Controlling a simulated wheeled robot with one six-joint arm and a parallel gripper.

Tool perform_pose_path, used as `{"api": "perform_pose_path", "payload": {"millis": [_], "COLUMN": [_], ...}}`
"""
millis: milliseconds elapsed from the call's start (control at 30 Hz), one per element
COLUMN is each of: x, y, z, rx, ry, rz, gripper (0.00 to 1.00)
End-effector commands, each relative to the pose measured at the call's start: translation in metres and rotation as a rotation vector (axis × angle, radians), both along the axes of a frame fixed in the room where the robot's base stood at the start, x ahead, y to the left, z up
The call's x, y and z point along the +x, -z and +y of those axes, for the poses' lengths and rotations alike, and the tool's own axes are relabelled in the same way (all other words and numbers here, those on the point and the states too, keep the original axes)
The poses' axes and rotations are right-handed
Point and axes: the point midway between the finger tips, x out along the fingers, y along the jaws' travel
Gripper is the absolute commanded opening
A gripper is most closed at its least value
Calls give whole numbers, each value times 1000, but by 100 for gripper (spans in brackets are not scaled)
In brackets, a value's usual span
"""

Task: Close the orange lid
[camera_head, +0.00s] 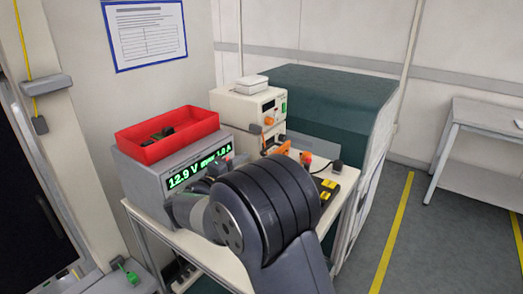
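A small orange part (276,144), perhaps the orange lid, shows on the trolley just beyond my arm. It looks raised at a tilt, but it is small and partly covered, so I cannot tell how far it stands open. A second orange piece (305,158) sits to its right, beside a dark knob-like item. My dark arm fills the lower middle and covers much of the trolley top. My gripper does not show; it is hidden behind the arm or out of frame.
A grey power supply (160,178) with a green display carries a red bin (168,137). A cream instrument (247,106) stands behind. A yellow-and-black item (326,189) lies near the trolley's right edge.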

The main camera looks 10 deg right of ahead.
Motion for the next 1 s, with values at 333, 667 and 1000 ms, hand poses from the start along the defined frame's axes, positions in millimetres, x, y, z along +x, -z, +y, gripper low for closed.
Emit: {"api": "perform_pose_path", "payload": {"millis": [333,667,1000], "x": [45,67,68], "y": [-2,-1,0], "z": [-48,-70,-70], "rx": [0,0,1], "ry": [6,2,2], "rz": [3,3,2], "gripper": [32,32,26]}}
